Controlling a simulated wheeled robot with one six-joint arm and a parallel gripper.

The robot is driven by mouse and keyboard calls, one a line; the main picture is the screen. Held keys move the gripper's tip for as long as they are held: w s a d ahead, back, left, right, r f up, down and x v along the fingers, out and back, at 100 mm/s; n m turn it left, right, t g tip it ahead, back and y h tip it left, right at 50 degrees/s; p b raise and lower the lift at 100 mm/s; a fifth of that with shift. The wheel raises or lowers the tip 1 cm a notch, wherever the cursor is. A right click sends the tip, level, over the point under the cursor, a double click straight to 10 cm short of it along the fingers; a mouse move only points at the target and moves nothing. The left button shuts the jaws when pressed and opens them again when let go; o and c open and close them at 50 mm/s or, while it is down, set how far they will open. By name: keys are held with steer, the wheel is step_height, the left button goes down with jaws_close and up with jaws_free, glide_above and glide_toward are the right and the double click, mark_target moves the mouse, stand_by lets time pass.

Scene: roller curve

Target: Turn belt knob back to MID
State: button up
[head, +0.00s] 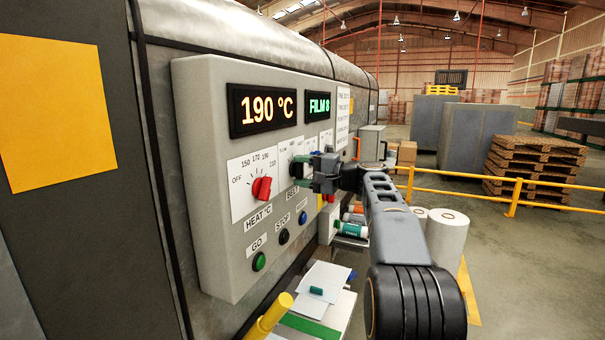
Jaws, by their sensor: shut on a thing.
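My gripper (306,168) reaches in from the right and is shut on the belt knob. The jaws hide much of the knob and its scale. "SLOW" seems to show at the plate's upper left. I cannot tell which mark the knob points to.
Left of the belt knob is the red heat knob (262,188). Below are the green GO (259,261), black STOP (284,237) and blue (303,217) buttons. A yellow post (268,318) stands below the panel.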

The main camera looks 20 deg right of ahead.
steer(key=o, duration=0.9)
steer(key=shift+d, duration=0.1)
steer(key=b+v, duration=0.2)
steer(key=v, duration=1.1)
steer(key=shift+s+d, duration=0.2)
steer(key=shift+s, duration=0.15)
